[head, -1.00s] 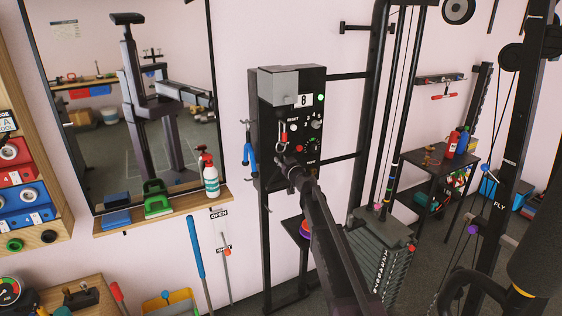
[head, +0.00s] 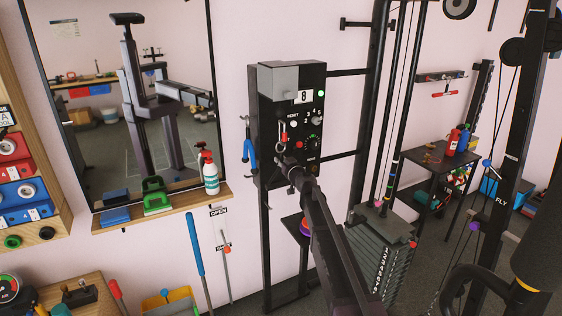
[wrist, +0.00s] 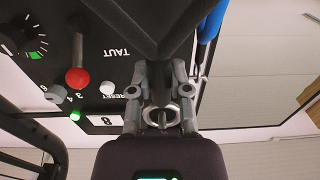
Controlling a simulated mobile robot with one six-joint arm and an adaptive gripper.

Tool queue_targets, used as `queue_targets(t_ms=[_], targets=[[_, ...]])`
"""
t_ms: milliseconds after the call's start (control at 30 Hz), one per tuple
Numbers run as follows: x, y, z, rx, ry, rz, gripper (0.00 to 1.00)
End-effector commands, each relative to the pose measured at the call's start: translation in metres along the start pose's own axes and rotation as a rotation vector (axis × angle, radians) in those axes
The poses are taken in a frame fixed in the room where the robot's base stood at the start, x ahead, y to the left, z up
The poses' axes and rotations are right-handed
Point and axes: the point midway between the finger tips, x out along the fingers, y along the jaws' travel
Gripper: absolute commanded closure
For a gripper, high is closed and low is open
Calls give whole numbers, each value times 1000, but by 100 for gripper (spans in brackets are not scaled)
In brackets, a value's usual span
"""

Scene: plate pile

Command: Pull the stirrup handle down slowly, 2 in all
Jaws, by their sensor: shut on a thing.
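The black control box (head: 288,105) stands on a post by the wall, with a display reading 8 and a lit green lamp. My gripper (head: 286,161) is at the lower front of its panel. In the wrist view my gripper (wrist: 158,85) is shut on a dark, forked piece (wrist: 158,32), which looks like the stirrup handle. A metal ring (wrist: 160,115) shows between the finger bases. The piece's far part runs out of the picture, and my arm hides it in the head view.
A red-knobbed lever (wrist: 77,75) and a white reset button (wrist: 107,88) are close beside my gripper. A blue tool (head: 250,152) hangs left of the box. A weight stack (head: 380,255) stands to the right. A mirror (head: 185,100) and shelf (head: 180,205) are left.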

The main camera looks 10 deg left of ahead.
Motion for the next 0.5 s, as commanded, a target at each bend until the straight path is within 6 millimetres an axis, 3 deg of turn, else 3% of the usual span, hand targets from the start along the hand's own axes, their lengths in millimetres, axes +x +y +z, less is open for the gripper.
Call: queue_targets(t_ms=[500], targets=[[0, 0, 10, -2, -1, -1, 100]])
